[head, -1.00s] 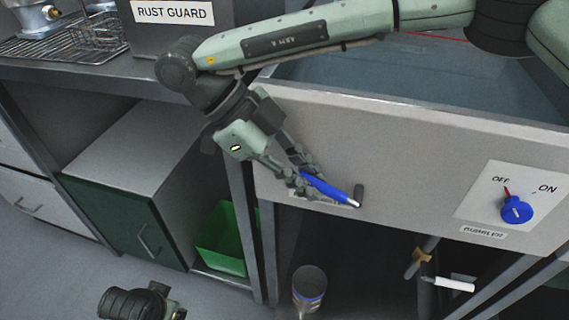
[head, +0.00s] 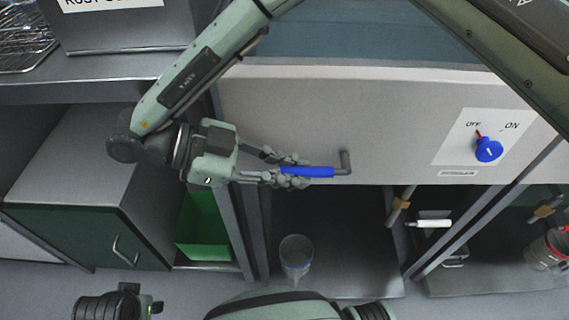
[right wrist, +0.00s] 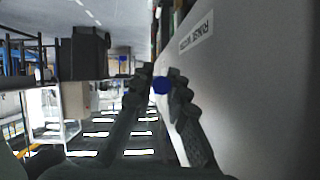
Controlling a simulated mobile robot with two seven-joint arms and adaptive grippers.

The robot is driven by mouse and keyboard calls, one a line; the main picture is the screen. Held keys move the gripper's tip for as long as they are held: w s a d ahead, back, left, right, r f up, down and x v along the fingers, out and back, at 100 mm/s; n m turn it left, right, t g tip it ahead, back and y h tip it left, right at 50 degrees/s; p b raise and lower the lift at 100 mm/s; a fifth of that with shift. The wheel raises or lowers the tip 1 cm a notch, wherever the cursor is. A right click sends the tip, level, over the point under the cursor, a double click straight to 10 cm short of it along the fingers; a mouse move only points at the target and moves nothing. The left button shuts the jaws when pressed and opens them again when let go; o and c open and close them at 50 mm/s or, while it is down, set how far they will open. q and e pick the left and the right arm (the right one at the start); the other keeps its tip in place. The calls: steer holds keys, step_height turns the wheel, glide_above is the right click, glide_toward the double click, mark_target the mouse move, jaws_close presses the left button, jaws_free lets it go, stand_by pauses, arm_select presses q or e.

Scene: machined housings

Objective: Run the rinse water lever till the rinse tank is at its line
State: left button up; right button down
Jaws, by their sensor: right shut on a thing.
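The rinse water lever (head: 307,171) has a blue grip and a grey elbow at its right end, by the light front panel (head: 390,120). It lies about level in the head view. My right gripper (head: 285,171) is shut on the blue grip from the left. In the right wrist view the blue grip's end (right wrist: 161,85) shows between the fingers, beside a label (right wrist: 196,36) reading RINSE WATER. A tank (head: 340,35) with a bluish surface lies behind the panel. I cannot make out its line or level. My left gripper is not in view.
A blue knob (head: 488,150) on an OFF/ON plate is right of the lever, its red mark near OFF. A green bin (head: 203,228) and clear cup (head: 296,252) are below. A white-gripped handle (head: 430,223) sits below the panel. A dark green cabinet (head: 80,240) is left.

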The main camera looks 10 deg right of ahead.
stand_by(0.4)
steer(key=c, duration=1.5)
jaws_free()
steer(key=shift+f, duration=0.1)
steer(key=shift+v, duration=3.8)
